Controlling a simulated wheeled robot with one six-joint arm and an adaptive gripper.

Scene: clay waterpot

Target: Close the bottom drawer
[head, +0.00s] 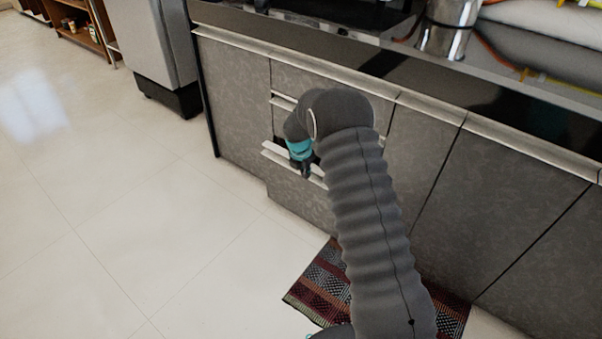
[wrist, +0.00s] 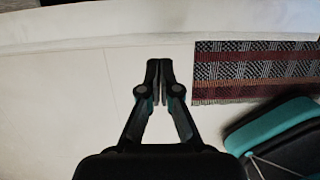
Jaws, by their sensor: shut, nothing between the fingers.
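The bottom drawer (head: 300,207) is in the grey cabinet in the head view. Its front stands out from the cabinet face, with a dark gap above its pale handle strip (head: 274,153), so it looks partly open. My gripper (head: 306,172) points down at this handle, in front of the drawer; I cannot tell whether it touches. My arm hides the drawer's right part. In the wrist view my gripper (wrist: 160,72) has its fingertips together and empty, over the floor. A pale band crosses the top of that view, perhaps the drawer's handle edge.
A striped rug (head: 320,284) lies on the floor before the cabinet, also in the wrist view (wrist: 255,72). The pale floor (head: 150,220) to the left is clear. The countertop (head: 320,40) above holds a metal vessel (head: 448,28). A grey appliance (head: 155,45) stands at the back left.

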